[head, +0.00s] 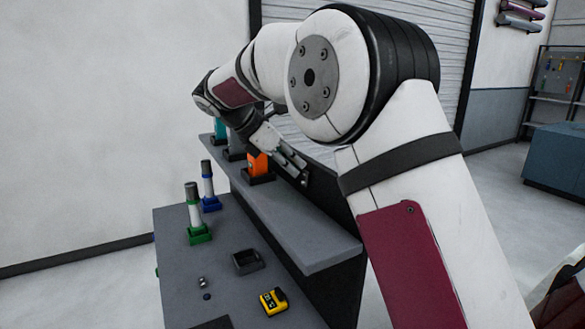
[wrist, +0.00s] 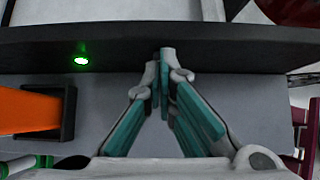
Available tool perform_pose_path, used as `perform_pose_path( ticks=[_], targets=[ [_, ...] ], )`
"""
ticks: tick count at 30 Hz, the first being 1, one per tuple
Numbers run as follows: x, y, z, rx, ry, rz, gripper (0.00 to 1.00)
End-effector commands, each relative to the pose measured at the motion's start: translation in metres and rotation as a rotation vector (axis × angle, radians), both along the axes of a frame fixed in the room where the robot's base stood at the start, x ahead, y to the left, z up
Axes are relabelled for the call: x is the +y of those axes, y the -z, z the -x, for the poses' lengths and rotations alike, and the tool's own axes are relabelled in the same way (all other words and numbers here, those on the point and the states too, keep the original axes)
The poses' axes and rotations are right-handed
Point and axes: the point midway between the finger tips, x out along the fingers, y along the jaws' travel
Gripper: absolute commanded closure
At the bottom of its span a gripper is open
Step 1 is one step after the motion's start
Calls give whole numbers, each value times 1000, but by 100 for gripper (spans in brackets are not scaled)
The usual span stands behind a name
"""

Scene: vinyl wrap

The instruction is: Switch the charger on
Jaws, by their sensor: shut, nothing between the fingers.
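A dark upright panel (wrist: 235,45) runs along the back of the grey shelf in the wrist view. A small green light (wrist: 82,61) glows on it, left of my gripper. I cannot tell for sure which part is the charger, and no switch can be made out. My gripper (wrist: 164,52) is shut and empty, its fingertips together in front of the panel; whether they touch it I cannot tell. In the head view my gripper (head: 303,181) is over the shelf, just right of the orange item.
An orange item (head: 258,163) stands in a dark holder on the raised shelf (head: 310,245); it also shows in the wrist view (wrist: 28,110). The lower bench holds green-based (head: 198,232) and blue-based (head: 211,202) holders, a black tray (head: 246,262) and a yellow device (head: 273,302).

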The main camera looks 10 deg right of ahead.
Motion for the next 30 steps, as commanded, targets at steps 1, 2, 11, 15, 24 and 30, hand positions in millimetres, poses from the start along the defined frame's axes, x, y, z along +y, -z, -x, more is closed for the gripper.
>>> perform_pose_path(
  ticks=[1, 2, 11, 15, 24, 30],
  targets=[
    [0, 0, 0, 0, 0, 0, 100],
    [0, 0, 0, 0, 0, 0, 100],
    [6, -7, 1, -2, -1, -1, 100],
    [22, -23, 5, -4, -3, -2, 100],
    [62, -66, 16, -2, -2, -2, 100],
    [77, -82, 20, -2, -1, -1, 100]
  ],
)
